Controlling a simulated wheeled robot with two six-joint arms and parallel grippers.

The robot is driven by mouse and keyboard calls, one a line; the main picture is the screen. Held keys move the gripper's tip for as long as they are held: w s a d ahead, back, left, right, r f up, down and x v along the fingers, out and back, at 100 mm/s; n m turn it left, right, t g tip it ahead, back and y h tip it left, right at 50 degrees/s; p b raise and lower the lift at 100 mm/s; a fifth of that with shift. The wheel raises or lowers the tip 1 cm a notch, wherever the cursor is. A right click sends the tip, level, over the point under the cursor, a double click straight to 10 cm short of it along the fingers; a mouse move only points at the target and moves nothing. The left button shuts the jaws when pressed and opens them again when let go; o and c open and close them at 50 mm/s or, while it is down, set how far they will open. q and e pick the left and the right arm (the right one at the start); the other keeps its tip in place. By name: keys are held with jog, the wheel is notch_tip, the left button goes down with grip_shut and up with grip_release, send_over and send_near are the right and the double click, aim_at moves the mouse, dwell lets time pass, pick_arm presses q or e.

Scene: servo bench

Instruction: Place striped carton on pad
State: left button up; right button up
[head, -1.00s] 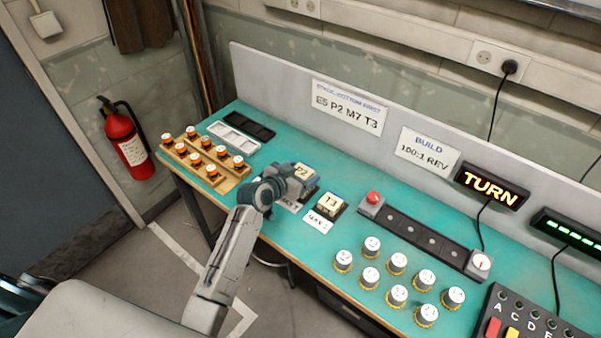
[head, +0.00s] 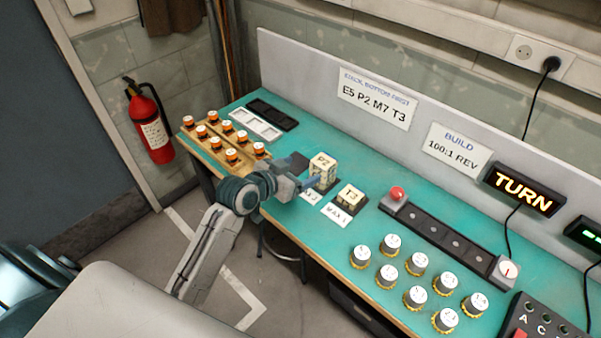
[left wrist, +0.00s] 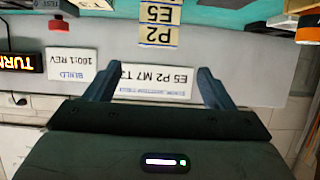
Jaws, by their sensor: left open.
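A carton marked P2 (head: 323,161) stands near my left gripper on the teal bench. In the left wrist view, inverted, its P2 label (left wrist: 158,36) adjoins an E5 label (left wrist: 160,13), so the two look stacked. A carton marked T3 (head: 350,195) stands to the right on a dark base behind a white card (head: 336,215). Which carton counts as striped is unclear. A dark flat patch (head: 298,160), perhaps a pad, shows left of P2, partly hidden by my arm.
Orange-based bottles stand on a wooden rack (head: 258,160) at the left. White (head: 257,124) and black (head: 273,113) trays lie behind. Several white-topped knobs (head: 417,262) and a dark rail (head: 440,235) fill the right. A sign (head: 376,97) reads E5 P2 M7 T3.

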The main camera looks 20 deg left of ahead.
aim_at(322, 162)
pick_arm(q)
jog(key=x, duration=0.2)
jog(key=p+x, duration=0.1)
jog(key=x, duration=0.3)
jog(key=shift+w+r, duration=0.1)
jog(key=shift+r, duration=0.2)
jog(key=shift+w+d+f+p, duration=0.2)
jog(key=shift+w+p, duration=0.2)
jog(key=shift+p, duration=0.15)
jog(key=p+x, duration=0.1)
jog(key=x, duration=0.3)
jog(key=shift+s+d+f+p, duration=0.1)
jog(key=shift+d+f+p, duration=0.1)
jog(key=shift+p, duration=0.15)
jog(key=shift+f, duration=0.15)
jog(key=shift+c, duration=0.5)
jog(key=c, duration=1.1)
jog(key=shift+o, duration=0.2)
